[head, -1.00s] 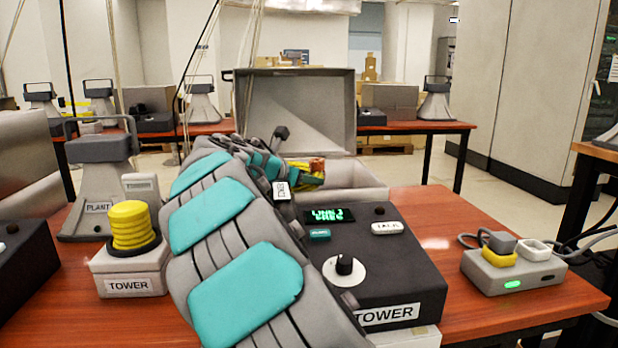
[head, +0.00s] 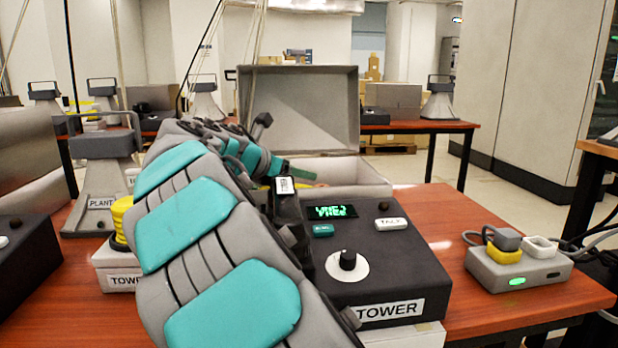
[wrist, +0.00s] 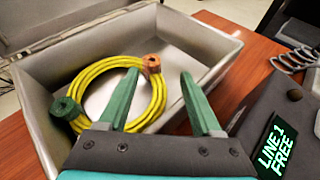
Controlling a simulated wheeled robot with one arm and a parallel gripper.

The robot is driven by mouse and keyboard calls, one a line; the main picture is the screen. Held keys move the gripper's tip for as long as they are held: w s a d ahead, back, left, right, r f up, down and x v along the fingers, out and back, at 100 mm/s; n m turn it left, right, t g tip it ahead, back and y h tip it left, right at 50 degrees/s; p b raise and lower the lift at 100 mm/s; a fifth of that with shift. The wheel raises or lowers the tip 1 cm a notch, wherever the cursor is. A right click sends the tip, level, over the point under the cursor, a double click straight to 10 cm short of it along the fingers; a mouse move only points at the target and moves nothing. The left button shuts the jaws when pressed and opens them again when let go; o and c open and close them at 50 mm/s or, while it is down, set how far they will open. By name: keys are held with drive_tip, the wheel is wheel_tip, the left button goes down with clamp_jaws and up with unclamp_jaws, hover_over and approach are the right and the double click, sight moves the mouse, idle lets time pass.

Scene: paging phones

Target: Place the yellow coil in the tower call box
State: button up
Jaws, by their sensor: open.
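The yellow coil (wrist: 158,95) is a ring of cable with a green plug and an orange plug. It lies inside an open grey case (head: 345,176), leaning towards its walls in the wrist view. My gripper (wrist: 157,74) is open and empty. Its green fingers reach over the case, with the orange plug and the coil's right side between them in the picture; contact is not clear. In the head view my arm hides most of the coil. A black box (head: 400,270) labelled TOWER, with a lit display, stands in front of the case.
A pale base (head: 113,262) also labelled TOWER, with a yellow ribbed piece (head: 122,215), stands left, partly behind my arm. A PLANT horn (head: 102,180) is behind it. A grey power block (head: 515,268) sits right. The case's raised lid (head: 310,100) stands behind.

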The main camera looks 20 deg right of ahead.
drive_tip(key=v, duration=0.5)
drive_tip(key=shift+s+a+r, duration=0.15)
drive_tip(key=shift+a+r, duration=0.1)
drive_tip(key=shift+r, duration=0.15)
